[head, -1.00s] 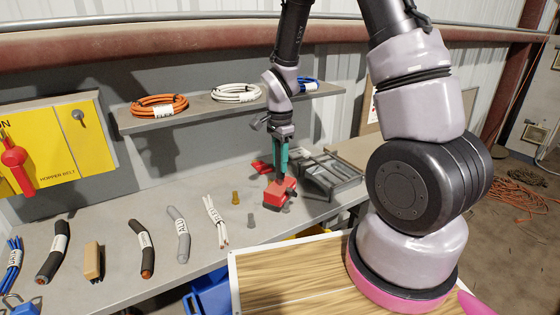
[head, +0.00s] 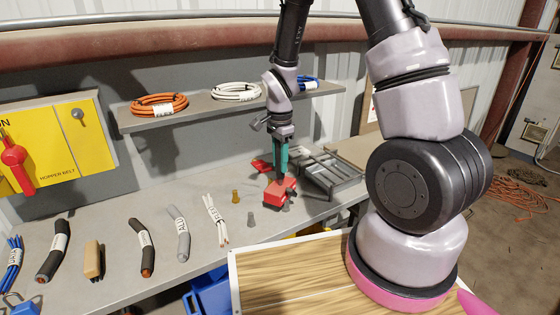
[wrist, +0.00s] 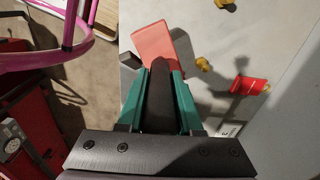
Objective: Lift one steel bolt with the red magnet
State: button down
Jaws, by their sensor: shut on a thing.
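The red magnet (head: 279,192) is a red block above the grey bench, below my gripper (head: 282,174). My gripper's teal fingers are shut on it. In the wrist view the magnet (wrist: 155,45) extends beyond the fingertips. A grey steel bolt (head: 286,207) shows at the magnet's lower right edge; I cannot tell whether it touches the magnet. Another grey bolt (head: 251,219) stands apart on the bench to the left. A brass-coloured bolt (head: 236,196) stands farther back left.
A grey divided metal tray (head: 330,170) stands right of the magnet. A red piece (head: 261,166) lies behind it. Labelled cable pieces (head: 182,232) lie along the bench to the left. A shelf (head: 200,112) with cable coils is on the back wall.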

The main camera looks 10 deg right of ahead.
jog(key=shift+f, duration=0.3)
dwell(0.9)
jog(key=shift+r, duration=0.1)
